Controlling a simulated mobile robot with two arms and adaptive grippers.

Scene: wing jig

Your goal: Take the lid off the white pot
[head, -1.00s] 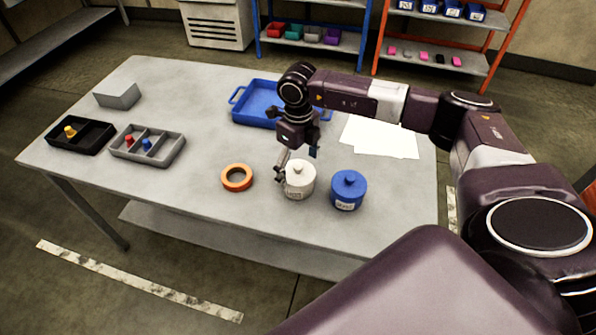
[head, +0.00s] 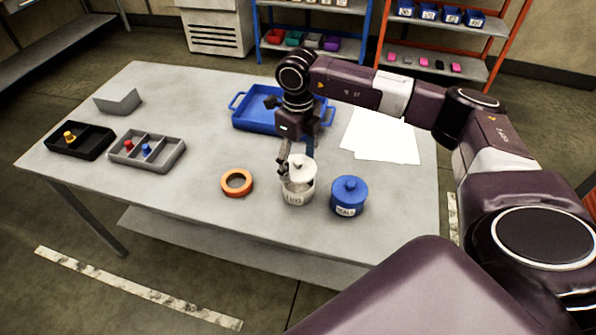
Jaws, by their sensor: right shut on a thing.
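The white pot (head: 297,197) stands upright on the grey table, with a label on its front. Its white lid (head: 302,170) is raised a little above the rim, and part of the pot's opening shows below it. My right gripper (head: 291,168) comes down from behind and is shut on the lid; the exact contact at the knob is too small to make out. My left gripper is not in view.
A blue lidded pot (head: 349,198) stands close on the right, and an orange ring (head: 237,183) lies to the left. A blue tray (head: 258,108) and white papers (head: 382,137) lie behind. The table front left of the ring is clear.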

